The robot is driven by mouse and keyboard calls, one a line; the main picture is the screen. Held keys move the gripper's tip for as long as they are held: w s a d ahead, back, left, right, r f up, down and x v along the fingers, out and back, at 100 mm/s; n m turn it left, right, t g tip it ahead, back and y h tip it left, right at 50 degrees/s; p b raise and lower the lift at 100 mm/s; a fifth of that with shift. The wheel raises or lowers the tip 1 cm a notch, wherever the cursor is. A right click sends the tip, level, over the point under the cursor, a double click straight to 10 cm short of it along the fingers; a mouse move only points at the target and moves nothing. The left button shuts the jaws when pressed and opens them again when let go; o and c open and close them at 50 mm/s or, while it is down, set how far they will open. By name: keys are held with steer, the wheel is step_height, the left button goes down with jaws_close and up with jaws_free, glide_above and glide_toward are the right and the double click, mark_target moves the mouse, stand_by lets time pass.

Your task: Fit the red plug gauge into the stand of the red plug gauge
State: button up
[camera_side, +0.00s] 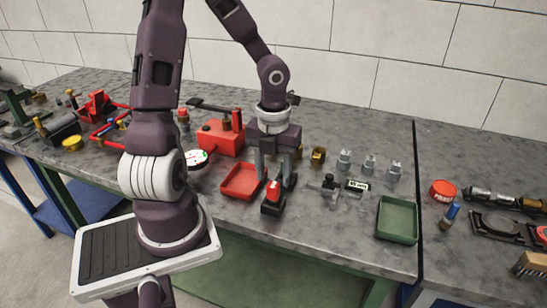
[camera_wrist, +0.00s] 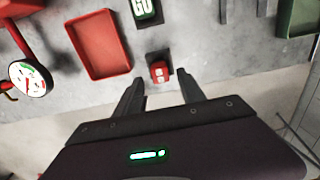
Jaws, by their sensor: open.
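The red plug gauge (camera_side: 273,190) is a small red block with a pale mark. It stands low at the front of the bench, on or in a black stand (camera_side: 270,208); how deep it sits I cannot tell. In the wrist view, the red plug gauge (camera_wrist: 160,72) shows between the fingertips, with dark stand (camera_wrist: 158,56) behind it. My gripper (camera_side: 275,181) points down over it, fingers open, one on each side. In the wrist view, my gripper (camera_wrist: 159,78) has visible gaps beside the red block and holds nothing.
A red tray (camera_side: 224,192) lies close on the left, a green tray (camera_side: 381,220) farther right. A dial gauge (camera_wrist: 30,78) is at left. The bench's front edge is close.

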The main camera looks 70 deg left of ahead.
step_height(320, 180, up, 6)
steer(key=s+d+r+n+t, duration=0.2)
steer(key=s+d+r+n, duration=0.2)
steer(key=n, duration=0.9)
steer(key=s+d+r+n+t, duration=0.3)
steer(key=s+d+r+n, duration=0.2)
steer(key=n, duration=0.9)
steer(key=d+r, duration=0.2)
steer(key=d, duration=0.1)
steer(key=shift+s+r+t, duration=0.2)
steer(key=shift+r+t, duration=0.1)
steer(key=shift+o, duration=0.4)
